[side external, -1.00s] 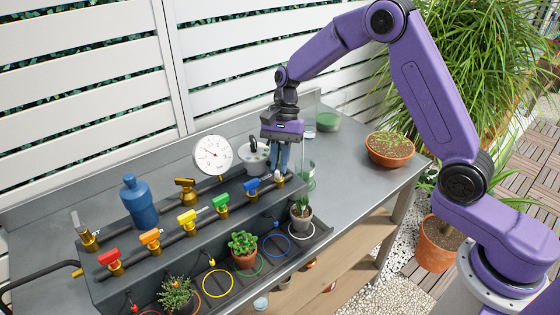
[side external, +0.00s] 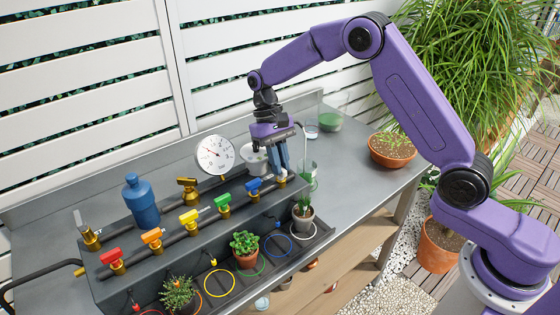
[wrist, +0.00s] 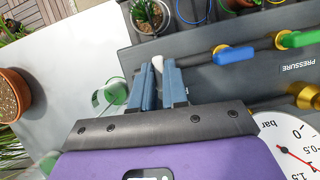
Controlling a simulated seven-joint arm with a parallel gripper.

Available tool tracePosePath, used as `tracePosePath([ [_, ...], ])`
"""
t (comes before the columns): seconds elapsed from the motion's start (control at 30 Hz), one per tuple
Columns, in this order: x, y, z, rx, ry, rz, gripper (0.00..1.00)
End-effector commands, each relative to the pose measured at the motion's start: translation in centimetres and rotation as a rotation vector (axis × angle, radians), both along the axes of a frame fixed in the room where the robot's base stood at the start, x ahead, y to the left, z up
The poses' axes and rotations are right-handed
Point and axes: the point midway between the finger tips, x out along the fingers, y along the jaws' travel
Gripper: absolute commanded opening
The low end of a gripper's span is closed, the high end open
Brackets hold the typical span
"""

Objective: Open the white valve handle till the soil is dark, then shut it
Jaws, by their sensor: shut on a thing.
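My gripper (side external: 280,166) is at the right end of the valve row, its blue fingers shut on the white valve handle (wrist: 158,63). In the wrist view the white tip shows between the fingers (wrist: 161,75); most of the handle is hidden. The white valve's brass body is largely covered in the side view. A small grey pot with a spiky plant (side external: 303,212) stands below that valve, at the white ring. The same plant shows in the wrist view (wrist: 148,14). Its soil is too small to judge whether it is dark.
Blue (side external: 254,187), green (side external: 223,202), yellow (side external: 189,219), orange (side external: 152,237) and red (side external: 111,256) valve handles line the pipe to the left. A pressure gauge (side external: 215,155) and a blue bottle (side external: 141,202) stand behind.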

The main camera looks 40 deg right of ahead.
Motion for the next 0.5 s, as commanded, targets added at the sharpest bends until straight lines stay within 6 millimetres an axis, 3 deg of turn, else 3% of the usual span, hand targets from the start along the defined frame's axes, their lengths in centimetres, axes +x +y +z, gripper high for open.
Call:
tracePosePath([
  [0.5, 0.12, 0.03, 0.15, 0.0, -0.005, 0.107, 0.0],
])
